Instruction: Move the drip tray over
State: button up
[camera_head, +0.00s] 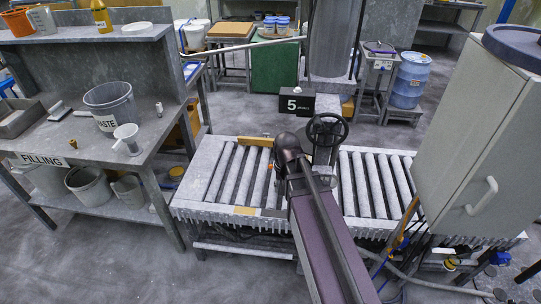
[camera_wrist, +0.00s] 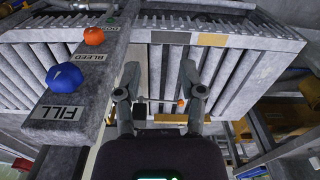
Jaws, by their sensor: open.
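A shallow grey tray (camera_head: 12,122) lies at the left end of the filling bench in the head view; I cannot tell whether it is the drip tray. No other tray shows clearly. My gripper (camera_wrist: 160,82) is open in the wrist view, its two fingers apart with nothing gripped between them. Conveyor rollers (camera_wrist: 155,62) show beyond the fingertips. In the head view my arm reaches over the roller conveyor (camera_head: 219,176), and the arm hides the gripper. The press with a black handwheel (camera_head: 327,130) stands over the conveyor's middle.
In the wrist view, a panel with a blue FILL knob (camera_wrist: 64,76) and an orange BLEED knob (camera_wrist: 94,36) is close at left. A grey cabinet (camera_head: 470,150) stands right. Floor (camera_head: 125,265) is clear at front left.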

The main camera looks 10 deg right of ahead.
aim_at(271, 166)
jog(key=w+f+m+b, duration=0.3)
jog(key=w+m, duration=0.1)
jog(key=w, duration=0.5)
jog(key=w+f+m+b, duration=0.3)
jog(key=w+m, duration=0.1)
jog(key=w, duration=0.6)
jog(key=w+d+f+m+b, duration=0.1)
jog(key=w+f+m+b, duration=0.1)
jog(key=w, duration=0.7)
jog(key=shift+w+f+m+b, duration=0.2)
jog(key=shift+f+m, duration=0.25)
jog(key=shift+m, duration=0.15)
jog(key=shift+w+f+m+b, duration=0.2)
jog(key=shift+f+m, duration=0.2)
jog(key=shift+m, duration=0.2)
jog(key=shift+w, duration=0.15)
jog(key=shift+f, duration=0.1)
notch_tip(271, 166, down, 8)
jog(key=b, duration=0.8)
jog(key=c, duration=0.6)
